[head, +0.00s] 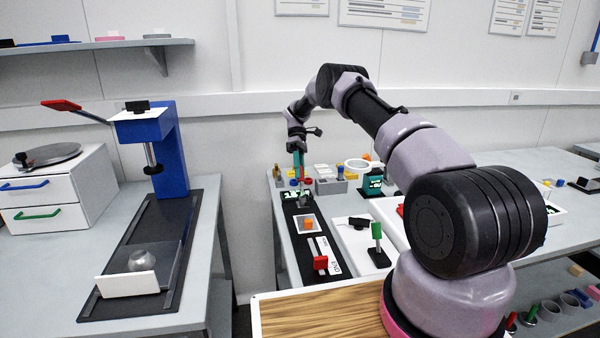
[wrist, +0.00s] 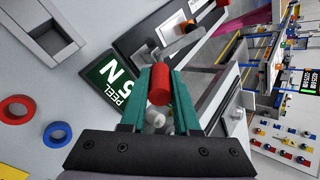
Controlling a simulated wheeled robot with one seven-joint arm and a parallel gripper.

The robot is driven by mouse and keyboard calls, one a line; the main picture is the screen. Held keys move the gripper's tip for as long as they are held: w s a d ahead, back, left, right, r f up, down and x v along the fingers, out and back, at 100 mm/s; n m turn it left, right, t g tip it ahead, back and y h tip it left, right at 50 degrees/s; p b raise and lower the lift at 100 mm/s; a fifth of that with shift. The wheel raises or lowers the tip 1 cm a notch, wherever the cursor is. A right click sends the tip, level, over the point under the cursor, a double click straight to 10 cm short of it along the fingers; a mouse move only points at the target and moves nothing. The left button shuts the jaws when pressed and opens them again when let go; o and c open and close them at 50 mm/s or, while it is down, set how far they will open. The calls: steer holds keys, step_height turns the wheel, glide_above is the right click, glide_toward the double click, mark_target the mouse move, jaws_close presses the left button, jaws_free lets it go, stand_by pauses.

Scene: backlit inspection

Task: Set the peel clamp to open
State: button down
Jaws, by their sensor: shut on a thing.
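My gripper (wrist: 162,80) has its teal fingers shut on a red cylindrical handle (wrist: 159,88) in the wrist view. I take this for the handle of the peel clamp. A pale rod with a rounded end (wrist: 154,118) shows between the fingers, behind the handle. Beside it is a dark display (wrist: 115,82) reading "PEEL 5 N". In the head view my gripper (head: 299,170) points down at the far end of the long black peel fixture (head: 291,232). Whether the clamp stands open or closed cannot be told.
The fixture also carries an orange block (head: 308,225) in a white tray and a red knob (head: 320,263) nearer. A green-topped stand (head: 377,238) and a ring-light magnifier (head: 363,166) are to the right. Red (wrist: 15,109) and blue (wrist: 57,134) rings lie close to my gripper.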

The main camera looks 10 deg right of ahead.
steer(key=shift+w+f+g, duration=0.2)
steer(key=shift+w+g, duration=0.05)
steer(key=shift+g, duration=0.15)
stand_by(0.4)
steer(key=c, duration=0.6)
jaws_free()
steer(key=shift+c, duration=0.2)
step_height(320, 180, up, 10)
steer(key=shift+c, duration=0.3)
